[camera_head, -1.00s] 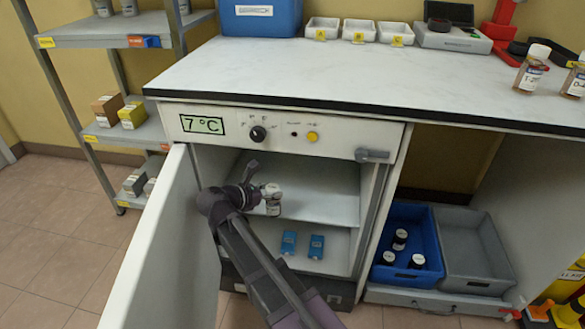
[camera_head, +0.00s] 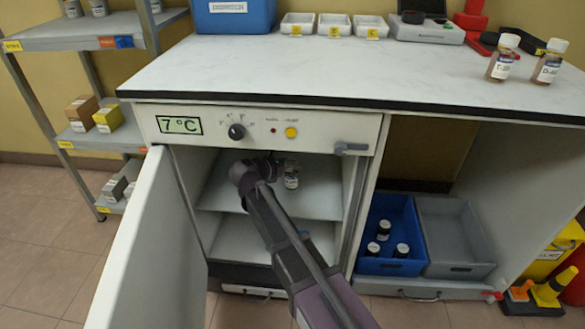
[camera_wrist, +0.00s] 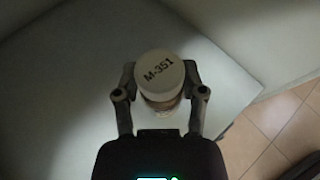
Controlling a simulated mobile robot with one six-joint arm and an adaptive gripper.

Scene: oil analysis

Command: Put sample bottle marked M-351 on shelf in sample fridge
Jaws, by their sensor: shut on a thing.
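The sample bottle (camera_wrist: 158,80) has a white cap marked M-351 in the wrist view. It stands upright between the two fingers of my gripper (camera_wrist: 160,98), which is shut on it. In the head view the bottle (camera_head: 291,174) is inside the open sample fridge, over the upper shelf (camera_head: 318,200). I cannot tell whether its base touches the shelf. My arm reaches in from the front and hides part of the shelf. The fridge door (camera_head: 150,245) stands open to the left. The fridge display (camera_head: 180,125) reads 7 °C.
Blue items on the lower shelf are mostly hidden by my arm. Right of the fridge are a blue crate (camera_head: 373,266) with dark bottles and a grey crate (camera_head: 455,268). The upper shelf has free room around the bottle.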

